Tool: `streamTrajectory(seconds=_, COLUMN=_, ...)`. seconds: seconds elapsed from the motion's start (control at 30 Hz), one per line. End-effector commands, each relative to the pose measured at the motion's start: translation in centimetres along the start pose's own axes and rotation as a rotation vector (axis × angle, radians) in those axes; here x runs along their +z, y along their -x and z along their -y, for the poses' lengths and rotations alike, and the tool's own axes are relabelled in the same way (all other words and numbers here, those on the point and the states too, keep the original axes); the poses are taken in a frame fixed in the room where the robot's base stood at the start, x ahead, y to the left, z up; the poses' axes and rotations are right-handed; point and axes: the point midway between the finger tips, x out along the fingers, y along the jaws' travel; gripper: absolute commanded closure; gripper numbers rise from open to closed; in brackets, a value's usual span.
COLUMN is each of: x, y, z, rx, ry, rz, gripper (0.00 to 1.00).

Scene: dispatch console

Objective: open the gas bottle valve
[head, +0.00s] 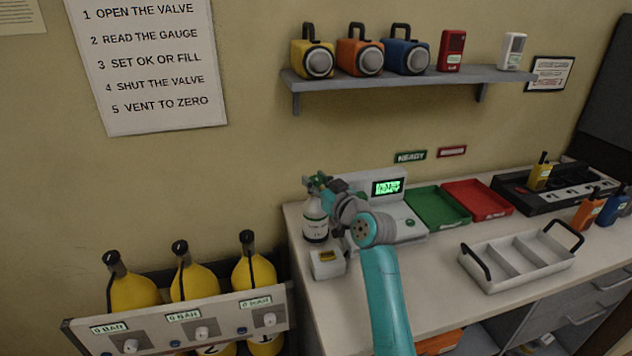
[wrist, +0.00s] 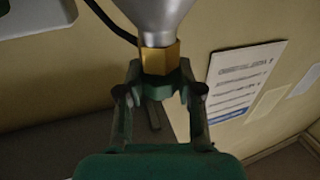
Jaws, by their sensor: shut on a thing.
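The gas bottle (head: 315,222) is small and pale with a label, standing upright at the left end of the worktop. Its top is partly hidden by my gripper (head: 321,184). In the wrist view, my gripper (wrist: 160,78) has one finger on each side of a green valve knob (wrist: 158,86) and is shut on it. A brass collar (wrist: 159,58) joins the knob to a silver body (wrist: 158,14). The valve's turned position cannot be told.
A console with a lit green screen (head: 387,188) stands right of the bottle. A small pale box (head: 327,264) sits in front. Green (head: 437,207) and red (head: 477,200) trays and a divided carrier (head: 517,262) lie further right. A shelf (head: 400,80) hangs above.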

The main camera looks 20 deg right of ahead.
Motion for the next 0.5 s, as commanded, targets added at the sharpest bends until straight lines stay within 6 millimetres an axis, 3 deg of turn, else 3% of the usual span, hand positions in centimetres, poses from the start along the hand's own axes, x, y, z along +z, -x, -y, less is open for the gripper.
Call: streamTrajectory(seconds=0.5, x=-0.07, y=-0.07, z=-0.35, rx=-0.376, ry=-0.001, rz=0.0, gripper=0.99)
